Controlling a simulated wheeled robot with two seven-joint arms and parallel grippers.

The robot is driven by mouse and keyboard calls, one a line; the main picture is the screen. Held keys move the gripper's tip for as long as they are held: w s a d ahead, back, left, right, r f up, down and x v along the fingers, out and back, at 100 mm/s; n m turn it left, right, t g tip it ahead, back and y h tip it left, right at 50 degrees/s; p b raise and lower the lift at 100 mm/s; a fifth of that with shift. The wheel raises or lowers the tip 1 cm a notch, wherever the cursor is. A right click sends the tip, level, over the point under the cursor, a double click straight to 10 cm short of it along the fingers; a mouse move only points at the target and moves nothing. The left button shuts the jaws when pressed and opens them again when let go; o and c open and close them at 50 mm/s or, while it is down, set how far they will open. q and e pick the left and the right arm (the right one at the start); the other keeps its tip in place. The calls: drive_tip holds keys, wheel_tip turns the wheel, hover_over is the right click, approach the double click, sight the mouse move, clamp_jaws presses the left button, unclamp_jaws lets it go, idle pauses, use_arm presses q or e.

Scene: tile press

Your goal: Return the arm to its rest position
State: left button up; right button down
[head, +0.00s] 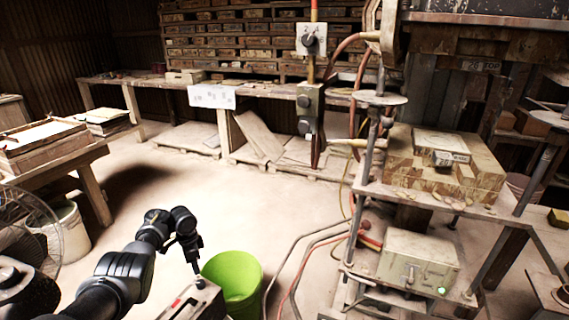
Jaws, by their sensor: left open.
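My left arm (125,268) is black and comes in from the lower left, bent at its elbow. Its left gripper (197,267) points down, small in the picture, beside the left rim of a bright green bucket (238,280). It is open and I see nothing held in it. The fingertips are close to a grey box-like part at the bottom edge, and I cannot tell whether they touch it. My right gripper is not in view.
The tile press (440,120) stands at the right, with a stack of moulds on its table and a control box (418,262) below. Hoses run over the floor. A workbench (255,88) lines the back. A fan (28,225) and white bucket (68,232) stand left. The middle floor is clear.

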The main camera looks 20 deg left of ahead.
use_arm(q)
drive_tip(key=s+d+f, duration=0.1)
drive_tip(key=s+f, duration=0.1)
drive_tip(key=s+d+f+y, duration=0.1)
drive_tip(key=s+d+f, duration=0.1)
drive_tip(key=f, duration=0.1)
drive_tip(key=s+d+f+n+y, duration=0.1)
drive_tip(key=s+f, duration=0.1)
drive_tip(key=shift+d+f+t, duration=0.15)
drive_tip(key=shift+d+t, duration=0.25)
drive_tip(key=s+d+r+n+t, duration=0.2)
drive_tip(key=s+d+n, duration=0.1)
drive_tip(key=s+d, duration=1.35)
drive_tip(key=s+d+r+n+h, duration=0.1)
drive_tip(key=s+d+r+n, duration=0.1)
drive_tip(key=s+r, duration=0.3)
drive_tip(key=s+d+r+n+h, duration=0.1)
drive_tip(key=s+d+r, duration=0.2)
drive_tip(key=s, duration=0.5)
wheel_tip(320, 180, down, 27)
drive_tip(key=s, duration=0.2)
drive_tip(key=s+a+f+g, duration=0.1)
drive_tip(key=s+a+f, duration=0.3)
drive_tip(key=s+f, duration=1)
drive_tip(key=shift+s+m+g, duration=0.3)
drive_tip(key=shift+s+g, duration=0.1)
drive_tip(key=shift+s, duration=0.4)
drive_tip(key=shift+c, duration=0.4)
